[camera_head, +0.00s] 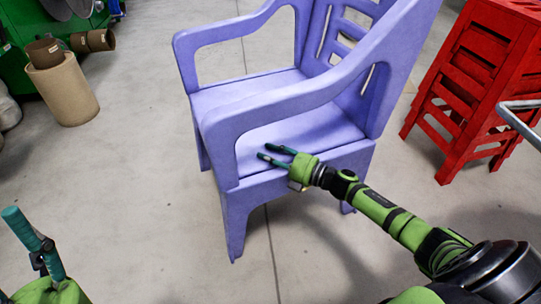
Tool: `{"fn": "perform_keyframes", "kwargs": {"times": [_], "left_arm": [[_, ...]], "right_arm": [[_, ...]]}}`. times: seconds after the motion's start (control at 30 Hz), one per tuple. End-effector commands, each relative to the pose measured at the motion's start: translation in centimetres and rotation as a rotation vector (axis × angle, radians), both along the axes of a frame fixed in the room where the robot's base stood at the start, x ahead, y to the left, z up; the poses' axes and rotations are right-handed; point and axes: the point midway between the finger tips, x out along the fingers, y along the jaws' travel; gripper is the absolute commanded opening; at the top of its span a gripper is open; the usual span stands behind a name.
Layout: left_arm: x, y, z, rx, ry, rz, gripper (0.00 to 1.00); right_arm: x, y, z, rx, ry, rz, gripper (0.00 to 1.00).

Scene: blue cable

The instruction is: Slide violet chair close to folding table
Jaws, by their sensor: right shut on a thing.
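The violet chair (284,108) stands upright on the concrete floor at the top centre, with its seat, armrests and slatted back in view. My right gripper (265,152) reaches in from the lower right to the chair's near side, under the near armrest. Its dark teal fingers lie at the seat and are shut on the chair; the exact contact is hard to make out. My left gripper (30,238) is at the lower left, away from the chair, and is partly cut off. I see no folding table.
Red slatted furniture (470,85) stands at the right. A grey metal tube (520,124) juts in at the right edge. A beige cylinder (65,90) with brown rolls (92,40) stands at the upper left by a green object. The floor left of the chair is clear.

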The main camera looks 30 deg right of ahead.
Motion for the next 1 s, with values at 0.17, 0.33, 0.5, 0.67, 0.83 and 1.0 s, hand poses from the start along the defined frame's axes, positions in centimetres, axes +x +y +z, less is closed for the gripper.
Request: {"fn": "perform_keyframes", "kwargs": {"times": [0.17, 0.33, 0.5, 0.67, 0.83, 1.0], "left_arm": [[0.0, 0.0, 0.0, 0.0, 0.0, 0.0, 0.49], [0.0, 0.0, 0.0, 0.0, 0.001, 0.0, 0.49], [0.0, 0.0, 0.0, 0.0, 0.001, 0.0, 0.49], [0.0, 0.0, 0.0, 0.0, 0.001, 0.0, 0.49], [0.0, 0.0, -0.1, 0.002, 0.004, -0.001, 0.49], [0.0, 0.0, 0.0, 0.002, 0.002, 0.0, 0.49]], "right_arm": [[-0.2, 0.3, -0.2, 0.001, 0.002, 0.008, 0.0], [-0.2, 0.3, -0.2, 0.001, 0.002, 0.007, 0.4], [-0.1, 0.2, -0.1, 0.0, 0.001, 0.004, 0.64], [0.0, 0.1, 0.0, 0.0, 0.0, 0.002, 0.64], [-0.5, -0.3, -0.1, 0.0, 0.001, 0.0, 0.64], [-2.5, -1.5, -0.1, -0.002, 0.003, 0.002, 0.64]]}}
